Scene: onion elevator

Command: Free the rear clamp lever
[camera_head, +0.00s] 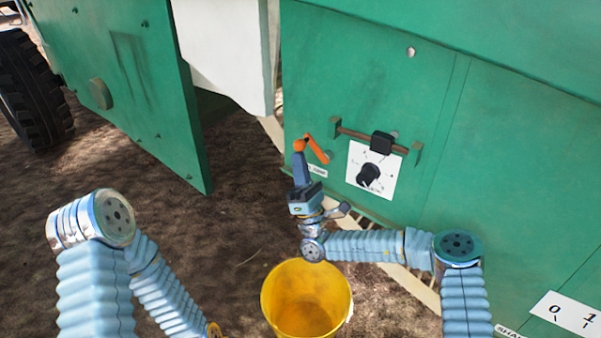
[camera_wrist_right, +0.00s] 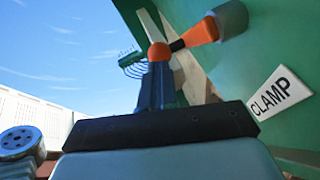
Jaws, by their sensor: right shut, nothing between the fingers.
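The orange clamp lever (camera_head: 317,149) is on the green machine panel, at the left edge of the panel. In the right wrist view the lever (camera_wrist_right: 196,36) runs from a grey pivot on the panel to a round orange knob. My right gripper (camera_head: 300,160) is at the knob end of the lever. In the right wrist view its fingers (camera_wrist_right: 158,75) are shut, with the knob just at or beyond their tips; I cannot tell whether they touch. My left arm shows at the lower left, but its gripper is out of the picture.
A white label reading CLAMP (camera_wrist_right: 278,93) is beside the lever. A dial plate (camera_head: 385,185) and a bar with a black block (camera_head: 382,142) are to the right. A yellow bucket (camera_head: 306,300) stands below my right arm. A green door panel (camera_head: 130,85) is at left.

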